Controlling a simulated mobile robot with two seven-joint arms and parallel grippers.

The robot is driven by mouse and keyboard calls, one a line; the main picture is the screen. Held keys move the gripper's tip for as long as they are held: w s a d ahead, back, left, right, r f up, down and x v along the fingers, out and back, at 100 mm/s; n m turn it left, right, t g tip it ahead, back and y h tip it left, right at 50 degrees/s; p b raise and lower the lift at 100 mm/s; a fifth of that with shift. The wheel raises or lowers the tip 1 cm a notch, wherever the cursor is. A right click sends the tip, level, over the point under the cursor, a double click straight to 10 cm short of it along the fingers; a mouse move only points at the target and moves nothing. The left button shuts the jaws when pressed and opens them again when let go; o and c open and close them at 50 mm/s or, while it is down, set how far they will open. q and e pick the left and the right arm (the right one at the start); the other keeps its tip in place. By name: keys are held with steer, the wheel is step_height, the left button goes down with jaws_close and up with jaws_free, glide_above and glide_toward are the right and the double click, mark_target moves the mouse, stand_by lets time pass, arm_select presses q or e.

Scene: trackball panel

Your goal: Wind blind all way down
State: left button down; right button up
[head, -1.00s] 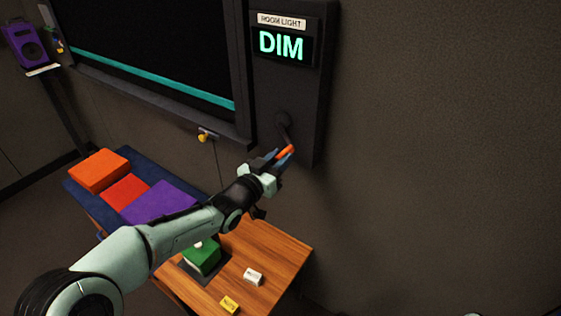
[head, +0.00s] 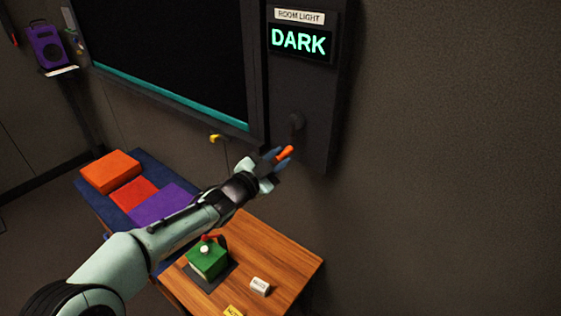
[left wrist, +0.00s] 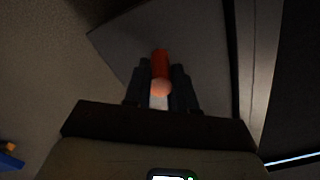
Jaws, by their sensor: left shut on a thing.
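The black blind (head: 170,45) fills the window at the upper left, and its teal bottom bar (head: 170,96) lies along the lower edge of the frame. A dark crank (head: 296,122) is mounted on the panel to the right. My left gripper (head: 279,157) is shut on the crank's orange handle (head: 287,152). In the left wrist view the orange handle (left wrist: 160,62) sits between the two dark fingers (left wrist: 160,84). The room light display (head: 298,41) reads DARK. My right gripper is out of view.
A purple device (head: 48,48) hangs at the far left. The right wall is bare.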

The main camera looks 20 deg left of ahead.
arm_select(q)
steer(key=shift+a, duration=0.1)
stand_by(0.4)
steer(key=c, duration=0.9)
jaws_free()
steer(key=v, duration=1.3)
steer(key=shift+s+a, duration=0.1)
steer(key=shift+s, duration=0.1)
steer(key=shift+f, duration=0.1)
